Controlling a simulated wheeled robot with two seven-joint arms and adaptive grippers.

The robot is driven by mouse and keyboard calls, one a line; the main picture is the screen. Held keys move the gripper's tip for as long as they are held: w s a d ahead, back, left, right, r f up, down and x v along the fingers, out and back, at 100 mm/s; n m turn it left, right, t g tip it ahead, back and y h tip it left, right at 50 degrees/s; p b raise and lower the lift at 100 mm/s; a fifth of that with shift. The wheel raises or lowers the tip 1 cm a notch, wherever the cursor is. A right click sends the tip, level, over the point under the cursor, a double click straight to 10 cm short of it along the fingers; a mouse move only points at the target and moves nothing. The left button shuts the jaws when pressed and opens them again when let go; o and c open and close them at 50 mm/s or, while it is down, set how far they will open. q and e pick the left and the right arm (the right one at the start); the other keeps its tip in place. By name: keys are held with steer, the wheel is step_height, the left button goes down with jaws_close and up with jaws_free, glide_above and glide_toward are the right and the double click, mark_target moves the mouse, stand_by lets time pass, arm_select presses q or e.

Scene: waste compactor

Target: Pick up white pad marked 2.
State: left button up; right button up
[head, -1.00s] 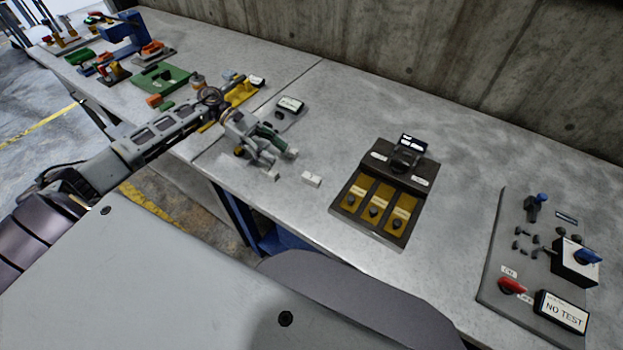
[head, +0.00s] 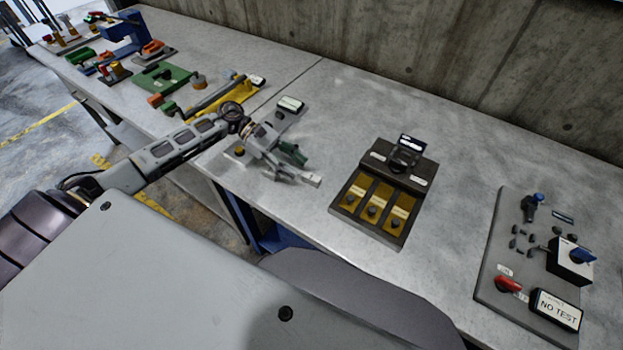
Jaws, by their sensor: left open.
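A small white pad (head: 315,180) lies on the grey bench, left of the dark box with yellow slots. Its marking is too small to read. My left gripper (head: 297,167) reaches in from the left with its jaws open. Its fingertips are right at the pad's left side and partly cover it. I cannot tell whether they touch it or whether the pad lies between them. My right gripper is out of view.
The dark box (head: 411,179) with yellow slots stands right of the pad. A grey panel (head: 490,284) with a red handle and "NO TEST" display is at far right. A small display unit (head: 290,104) stands behind my gripper. Open bench (head: 470,150) lies between box and panel.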

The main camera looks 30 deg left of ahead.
mark_target(312, 177)
arm_select(q)
steer(key=shift+d+f, duration=0.15)
steer(key=shift+d, duration=0.3)
steer(key=p+x, duration=0.1)
steer(key=x, duration=0.2)
steer(key=shift+w+d, duration=0.2)
steer(key=shift+d+f, duration=0.15)
steer(key=shift+d, duration=0.1)
steer(key=shift+d+f, duration=0.1)
steer(key=shift+f, duration=0.05)
steer(key=c, duration=0.8)
jaws_close()
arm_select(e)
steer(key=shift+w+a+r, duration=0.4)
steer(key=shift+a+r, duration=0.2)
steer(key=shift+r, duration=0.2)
